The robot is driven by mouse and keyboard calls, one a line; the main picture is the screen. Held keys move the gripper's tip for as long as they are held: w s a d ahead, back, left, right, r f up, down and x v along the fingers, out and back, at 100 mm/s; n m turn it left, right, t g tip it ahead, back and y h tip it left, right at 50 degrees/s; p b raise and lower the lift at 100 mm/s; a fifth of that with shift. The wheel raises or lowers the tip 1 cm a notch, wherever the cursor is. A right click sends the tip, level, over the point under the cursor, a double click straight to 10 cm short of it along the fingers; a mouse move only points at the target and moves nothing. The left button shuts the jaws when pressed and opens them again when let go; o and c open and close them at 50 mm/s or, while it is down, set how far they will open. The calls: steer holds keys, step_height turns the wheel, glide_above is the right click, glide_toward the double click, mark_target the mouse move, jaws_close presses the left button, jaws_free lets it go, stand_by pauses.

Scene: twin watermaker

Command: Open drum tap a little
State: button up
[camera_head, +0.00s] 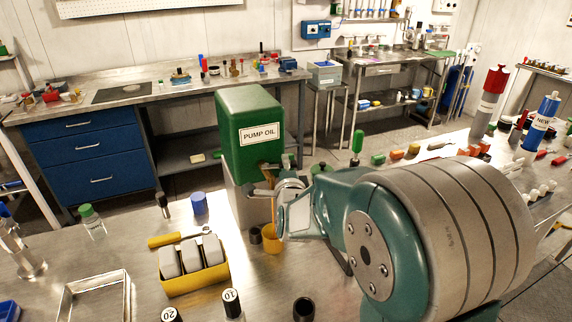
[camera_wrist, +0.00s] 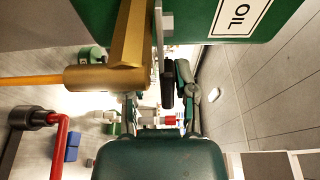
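An amber stream (camera_wrist: 28,82) runs from the spout. In the head view it drops toward a yellow cup (camera_head: 272,242) below the tap. My gripper (camera_head: 272,178) is at the drum's front, by the tap. Its fingers look spread, with one jointed finger right of the lever grip in the wrist view. Contact with the lever is not clear.
On the near bench are a yellow rack (camera_head: 195,283) with grey blocks, a metal tray (camera_head: 97,297), a blue cap (camera_head: 199,203) and a green-capped bottle (camera_head: 91,222). My arm covers much of the bench's right part.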

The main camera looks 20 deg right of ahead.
steer(key=shift+a+r, duration=0.1)
steer(key=shift+r, duration=0.05)
steer(key=shift+s, duration=0.15)
steer(key=s+a, duration=0.1)
steer(key=s, duration=0.6)
steer(key=shift+a, duration=0.3)
steer(key=s+a+f+n+g+y, duration=0.1)
steer(key=s+a+n+g+y, duration=0.1)
steer(key=s+n+g, duration=0.9)
steer(key=s+n+y, duration=0.1)
steer(key=s+n, duration=0.8)
steer(key=s, duration=0.4)
steer(key=shift+s+g, duration=0.3)
steer(key=shift+g, duration=0.1)
